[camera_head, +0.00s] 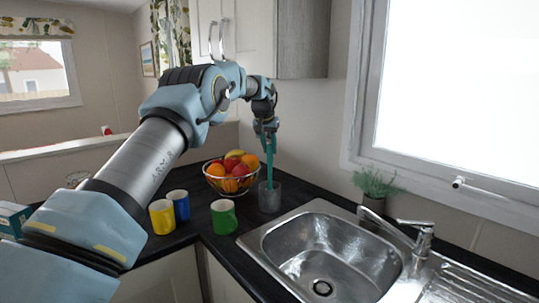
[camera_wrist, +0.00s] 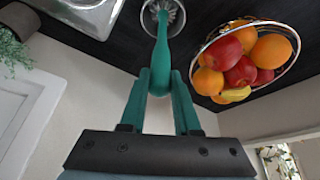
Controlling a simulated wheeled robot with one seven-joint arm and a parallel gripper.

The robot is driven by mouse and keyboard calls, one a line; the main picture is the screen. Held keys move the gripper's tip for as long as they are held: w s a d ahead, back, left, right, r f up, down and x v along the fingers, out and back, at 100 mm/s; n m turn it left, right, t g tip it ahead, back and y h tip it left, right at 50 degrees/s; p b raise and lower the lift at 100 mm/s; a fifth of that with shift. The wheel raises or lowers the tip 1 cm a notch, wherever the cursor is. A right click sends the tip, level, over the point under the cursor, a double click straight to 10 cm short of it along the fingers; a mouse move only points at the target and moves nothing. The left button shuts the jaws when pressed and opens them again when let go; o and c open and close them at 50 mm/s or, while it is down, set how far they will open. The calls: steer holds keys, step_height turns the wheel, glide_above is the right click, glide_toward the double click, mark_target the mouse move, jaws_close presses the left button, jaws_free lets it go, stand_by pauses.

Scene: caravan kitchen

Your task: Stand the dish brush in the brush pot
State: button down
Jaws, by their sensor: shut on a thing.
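My gripper (camera_head: 267,128) is shut on the teal dish brush (camera_head: 270,162) and holds it nearly upright above the counter. The brush also shows in the wrist view (camera_wrist: 161,52), between my gripper's two fingers (camera_wrist: 160,88), reaching away from them. In the wrist view the pot's rim (camera_wrist: 181,22) surrounds that end. Whether the brush touches the bottom is hidden.
A wire fruit bowl (camera_head: 231,183) stands close behind and left of the pot. A green mug (camera_head: 223,217), a yellow mug (camera_head: 161,216) and a blue mug (camera_head: 179,204) stand to the left. The sink (camera_head: 320,250) is at right, with a potted plant (camera_head: 374,187) behind it.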

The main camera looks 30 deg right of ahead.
mark_target(270, 173)
steer(key=shift+f, duration=1.4)
steer(key=shift+f, duration=0.15)
steer(key=c, duration=0.6)
jaws_free()
steer(key=shift+c, duration=0.2)
